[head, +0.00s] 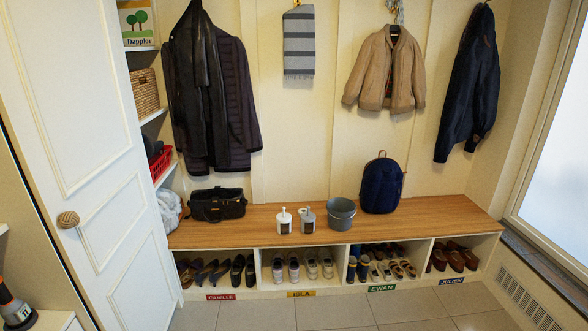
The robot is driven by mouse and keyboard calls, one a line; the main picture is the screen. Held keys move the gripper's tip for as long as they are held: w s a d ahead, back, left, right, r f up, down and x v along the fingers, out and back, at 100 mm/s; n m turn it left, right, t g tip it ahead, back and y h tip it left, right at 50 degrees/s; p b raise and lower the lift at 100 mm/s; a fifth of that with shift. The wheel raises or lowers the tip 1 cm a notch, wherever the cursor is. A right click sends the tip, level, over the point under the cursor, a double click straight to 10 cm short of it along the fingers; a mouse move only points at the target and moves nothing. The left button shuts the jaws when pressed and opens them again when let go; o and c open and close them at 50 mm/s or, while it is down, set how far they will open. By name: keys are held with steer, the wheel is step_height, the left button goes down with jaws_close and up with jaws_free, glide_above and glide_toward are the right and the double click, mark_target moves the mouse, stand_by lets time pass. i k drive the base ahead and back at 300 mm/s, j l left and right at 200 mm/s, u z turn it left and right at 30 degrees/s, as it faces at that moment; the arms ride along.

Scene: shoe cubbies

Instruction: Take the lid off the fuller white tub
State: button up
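Two small lidded tubs stand upright, side by side, on the wooden bench top. The left tub (284,219) is white, with a knob-like top and a dark patch low on its front. The right tub (307,217) looks greyer on top and also has a dark front patch. Both appear to have their lids on. They are too small here to tell which is fuller, or whether the dark patches are contents or labels. My gripper is not in view.
A grey metal bucket (341,213) stands close right of the tubs, with a blue backpack (381,185) beyond. A black bag (217,204) sits left on the bench (437,206). Shoe cubbies lie below. A white door (92,140) stands at left. The tiled floor (330,312) in front is clear.

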mark_target(284, 217)
steer(key=i+l, duration=0.1)
steer(key=i, duration=1.8)
steer(key=i+l+u, duration=0.1)
steer(key=i+u, duration=0.35)
steer(key=i+l+u, duration=0.3)
steer(key=i+u, duration=0.15)
steer(key=i, duration=0.15)
steer(key=i+l+u, duration=0.9)
steer(key=l, duration=0.15)
steer(key=k+j, duration=0.05)
